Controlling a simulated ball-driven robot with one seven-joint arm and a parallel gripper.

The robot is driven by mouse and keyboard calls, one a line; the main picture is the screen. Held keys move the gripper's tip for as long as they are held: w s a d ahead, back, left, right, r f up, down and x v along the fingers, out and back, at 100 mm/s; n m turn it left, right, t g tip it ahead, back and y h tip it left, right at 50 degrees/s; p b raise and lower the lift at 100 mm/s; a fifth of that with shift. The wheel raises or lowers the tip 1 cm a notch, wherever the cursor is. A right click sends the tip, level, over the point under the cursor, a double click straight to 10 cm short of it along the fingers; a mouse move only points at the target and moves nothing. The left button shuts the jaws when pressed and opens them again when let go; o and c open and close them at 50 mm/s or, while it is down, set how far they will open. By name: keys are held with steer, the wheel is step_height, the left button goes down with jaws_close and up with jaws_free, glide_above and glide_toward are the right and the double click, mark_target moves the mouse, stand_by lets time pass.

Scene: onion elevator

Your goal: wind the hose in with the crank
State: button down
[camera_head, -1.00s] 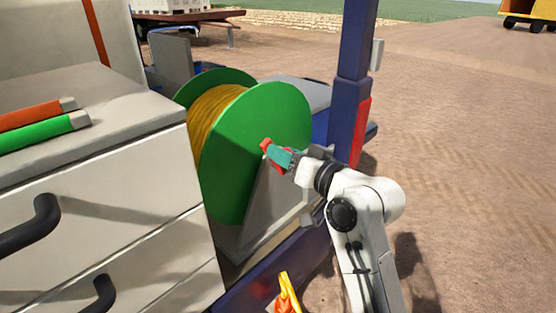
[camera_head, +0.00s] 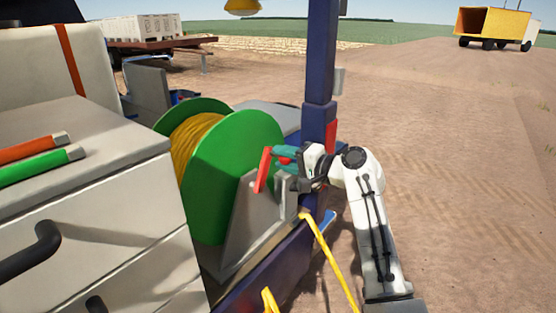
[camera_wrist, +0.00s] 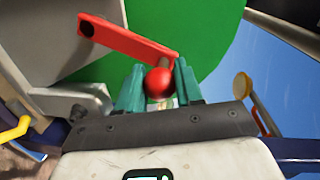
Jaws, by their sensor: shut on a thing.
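The hose reel (camera_head: 235,165) has green side discs and stands in a grey bracket at the middle of the head view. Yellow hose (camera_head: 194,142) is wound between the discs. The red crank (camera_head: 263,170) is on the right face of the reel. In the wrist view, the red crank arm (camera_wrist: 125,38) runs from upper left to a round red knob (camera_wrist: 159,83). My gripper (camera_head: 286,156) has teal fingers and is shut on the crank's knob, one finger on each side of it. A loose length of yellow hose (camera_head: 331,258) hangs down in front of the bracket.
A white drawer cabinet (camera_head: 95,225) with black handles stands at the left, with an orange and a green tube (camera_head: 40,168) on top. A dark blue post (camera_head: 321,70) rises behind my gripper. Open dirt ground lies at the right.

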steer(key=shift+w+d+f+m+g+y+b, duration=0.15)
steer(key=shift+w+d+f+m, duration=0.35)
steer(key=shift+m, duration=0.4)
steer(key=shift+w+d+f+m+g+y+b, duration=0.15)
steer(key=shift+w+d+f+m, duration=0.2)
steer(key=shift+w+f+m, duration=0.4)
steer(key=shift+w+d+f+m+g+b, duration=0.15)
steer(key=shift+w+d+f+m, duration=0.25)
steer(key=shift+m, duration=0.65)
steer(key=shift+d+f, duration=0.1)
steer(key=c, duration=0.8)
jaws_free()
steer(key=shift+o, duration=0.2)
steer(key=shift+s, duration=0.1)
steer(key=b+v, duration=0.1)
steer(key=v, duration=0.9)
steer(key=shift+s+d, duration=0.2)
steer(key=shift+d, duration=0.1)
